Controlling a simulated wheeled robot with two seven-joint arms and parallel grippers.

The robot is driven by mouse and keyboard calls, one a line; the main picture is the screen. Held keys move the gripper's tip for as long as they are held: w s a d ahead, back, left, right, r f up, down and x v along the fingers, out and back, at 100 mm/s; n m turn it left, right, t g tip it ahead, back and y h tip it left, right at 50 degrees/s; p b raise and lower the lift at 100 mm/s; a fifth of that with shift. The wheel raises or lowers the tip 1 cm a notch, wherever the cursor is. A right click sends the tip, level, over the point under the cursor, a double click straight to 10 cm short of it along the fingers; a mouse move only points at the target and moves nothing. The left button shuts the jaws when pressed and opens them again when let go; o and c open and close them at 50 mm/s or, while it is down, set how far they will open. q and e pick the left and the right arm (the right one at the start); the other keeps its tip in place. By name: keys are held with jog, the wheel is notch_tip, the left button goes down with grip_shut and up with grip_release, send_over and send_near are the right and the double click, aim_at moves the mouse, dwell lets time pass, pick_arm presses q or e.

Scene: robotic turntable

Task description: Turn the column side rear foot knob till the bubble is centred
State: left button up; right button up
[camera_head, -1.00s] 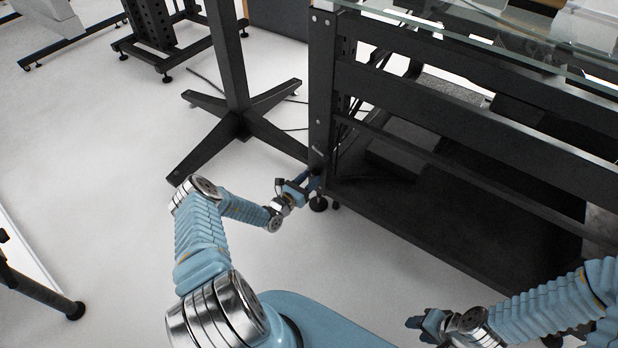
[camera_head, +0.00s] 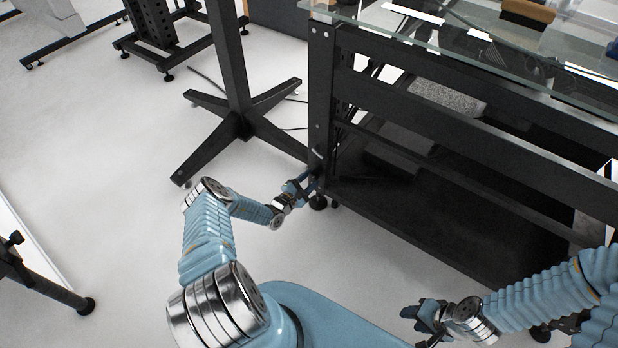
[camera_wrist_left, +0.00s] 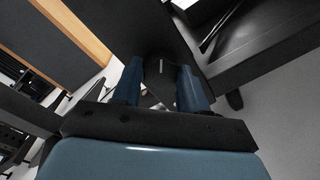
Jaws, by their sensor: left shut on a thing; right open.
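The black bench frame's near-left corner post (camera_head: 321,100) ends in a round black foot (camera_head: 318,202) on the floor. My left gripper (camera_head: 309,181) is low at this corner, just above and left of the foot. In the left wrist view its two blue fingers (camera_wrist_left: 160,86) stand on either side of a dark rounded part, seemingly the foot knob (camera_wrist_left: 160,68), and are shut on it. The knob is dark and partly hidden by the fingers. No bubble can be made out in either view. My right gripper (camera_head: 411,320) is open and empty, low in front of the bench.
A black column on a splayed base (camera_head: 236,120) stands just left of the bench corner. A glass top (camera_head: 450,45) covers the bench, with a brown-and-black object (camera_head: 528,12) on it. A dark lower shelf (camera_head: 430,215) runs right. The white floor at left (camera_head: 100,150) is clear.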

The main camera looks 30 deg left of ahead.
pick_arm(q)
jog(key=shift+m+p, duration=0.5)
jog(key=shift+m, duration=0.6)
jog(key=o, duration=1.1)
jog(key=shift+c, duration=0.2)
jog(key=s+a, duration=0.1)
jog(key=s, duration=1.2)
jog(key=shift+s+a+r+p, duration=0.3)
jog(key=shift+s+a+p, duration=0.05)
